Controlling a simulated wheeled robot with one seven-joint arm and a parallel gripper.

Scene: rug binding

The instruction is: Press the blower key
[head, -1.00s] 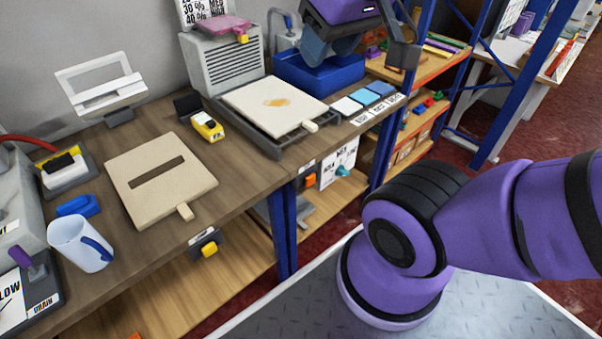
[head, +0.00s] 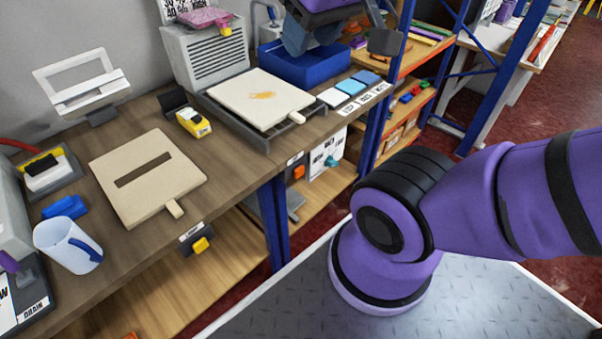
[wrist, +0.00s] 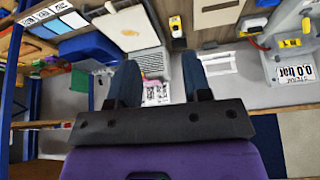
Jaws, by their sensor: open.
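I cannot make out with certainty which key is the blower key. A row of three flat pads lies at the bench's right front: a white pad (head: 332,97), a light blue pad (head: 350,87) and a darker blue pad (head: 367,77). A label strip (head: 367,99) runs before them, too small to read surely. The row shows in the wrist view at upper left. At the far left, a machine panel marked DRAIN (head: 35,308) is partly cut off. My gripper (wrist: 160,62) is open, with nothing between its fingers; in the head view it is above the blue bin, partly cut off.
A blue bin (head: 300,68) stands behind the pads. A cream plate on a grey stand (head: 232,122) is left of them. A handled cream board (head: 145,190), a yellow gadget (head: 193,122) and a white mug (head: 68,245) occupy the left bench.

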